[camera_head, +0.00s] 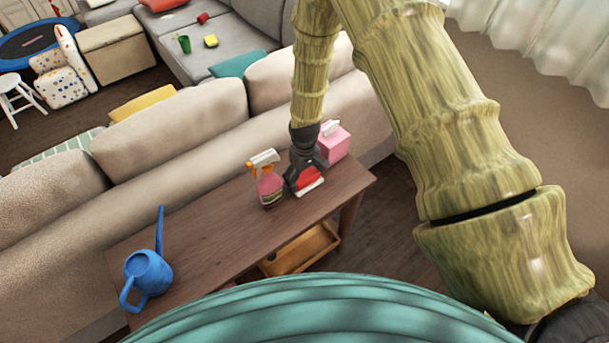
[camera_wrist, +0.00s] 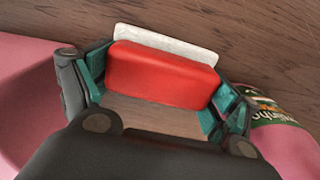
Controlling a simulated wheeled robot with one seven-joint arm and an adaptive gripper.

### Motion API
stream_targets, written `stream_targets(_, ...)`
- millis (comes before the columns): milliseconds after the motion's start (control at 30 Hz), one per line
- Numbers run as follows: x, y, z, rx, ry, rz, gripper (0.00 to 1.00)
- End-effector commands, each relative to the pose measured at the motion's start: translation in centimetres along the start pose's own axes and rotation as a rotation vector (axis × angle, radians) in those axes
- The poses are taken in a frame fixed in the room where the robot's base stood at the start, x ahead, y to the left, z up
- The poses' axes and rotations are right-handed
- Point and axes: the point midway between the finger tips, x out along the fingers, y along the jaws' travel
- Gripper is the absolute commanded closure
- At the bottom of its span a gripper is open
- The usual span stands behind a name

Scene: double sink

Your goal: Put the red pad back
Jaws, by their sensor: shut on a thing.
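The red pad (camera_head: 308,177) is a red block with a white layer along one side. It is at the right end of the narrow wooden table (camera_head: 215,237). My gripper (camera_head: 304,178) reaches down from above and is shut on the pad. In the wrist view the red pad (camera_wrist: 162,74) lies between the two fingers of my gripper (camera_wrist: 160,90), its white side facing the wood. Whether the pad touches the tabletop I cannot tell.
A pink spray bottle (camera_head: 270,187) with an orange and white head stands just left of my gripper. A pink container (camera_head: 334,142) is close behind it. A blue watering can (camera_head: 147,273) stands at the table's left end. The tabletop between is clear. A beige sofa (camera_head: 185,132) backs the table.

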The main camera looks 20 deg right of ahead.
Motion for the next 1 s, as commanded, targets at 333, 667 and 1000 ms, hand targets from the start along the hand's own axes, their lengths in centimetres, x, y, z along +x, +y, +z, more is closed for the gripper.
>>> stream_targets(333,0.2,0.0,0.0,0.0,0.0,0.0,0.06)
stream_targets(667,0.2,0.0,0.0,0.0,0.0,0.0,0.0)
stream_targets(1000,-1.4,0.0,0.0,0.0,0.0,0.0,0.0)
